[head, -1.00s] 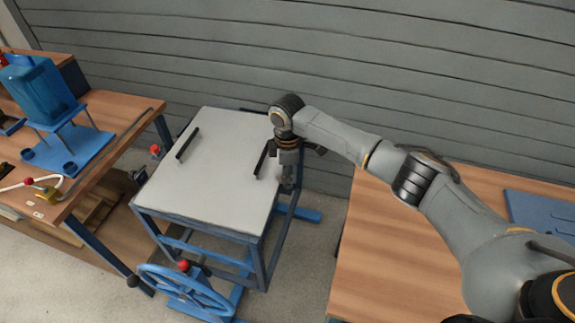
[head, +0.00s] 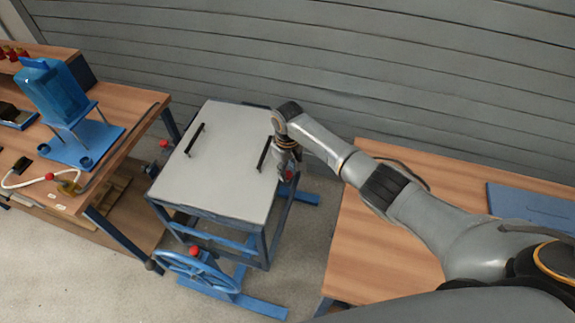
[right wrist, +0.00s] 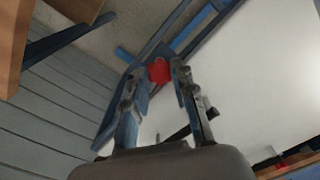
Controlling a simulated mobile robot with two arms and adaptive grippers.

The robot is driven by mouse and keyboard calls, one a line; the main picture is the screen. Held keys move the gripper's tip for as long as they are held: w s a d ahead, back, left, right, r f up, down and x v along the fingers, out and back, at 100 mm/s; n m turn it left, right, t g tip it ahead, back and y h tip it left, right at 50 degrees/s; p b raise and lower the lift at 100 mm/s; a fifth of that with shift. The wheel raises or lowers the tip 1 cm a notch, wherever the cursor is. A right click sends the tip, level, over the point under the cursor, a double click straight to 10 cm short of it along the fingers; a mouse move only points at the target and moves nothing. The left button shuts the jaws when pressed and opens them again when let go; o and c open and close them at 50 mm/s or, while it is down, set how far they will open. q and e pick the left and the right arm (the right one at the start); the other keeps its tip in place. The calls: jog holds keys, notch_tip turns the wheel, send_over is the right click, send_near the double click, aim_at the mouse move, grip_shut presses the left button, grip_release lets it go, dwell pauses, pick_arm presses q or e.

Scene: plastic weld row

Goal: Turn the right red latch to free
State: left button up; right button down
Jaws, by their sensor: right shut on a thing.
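The right red latch (head: 289,175) shows as a small red knob at the right side of the white-topped blue frame (head: 222,160). In the right wrist view the red knob (right wrist: 159,70) sits between the fingertips. My right gripper (head: 288,168) is low beside the frame's right edge and shut on this knob; in the head view it partly hides it. The right wrist view shows the gripper's two fingers (right wrist: 158,78), one on each side of the knob. Another red knob (head: 164,143) is at the frame's left side. My left gripper is out of view.
Two black handles (head: 195,140) (head: 264,154) stand on the white top. A blue handwheel (head: 198,272) with a red knob (head: 194,251) is at the front. Wooden benches stand left (head: 125,100) and right (head: 400,240). A grey slatted wall (head: 330,60) is behind.

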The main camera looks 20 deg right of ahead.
jog(key=shift+m+p, duration=0.6)
jog(key=shift+m, duration=0.6)
jog(key=c, duration=1.1)
grip_release()
jog(key=shift+r, duration=0.2)
notch_tip(320, 180, up, 12)
jog(key=shift+f, duration=0.2)
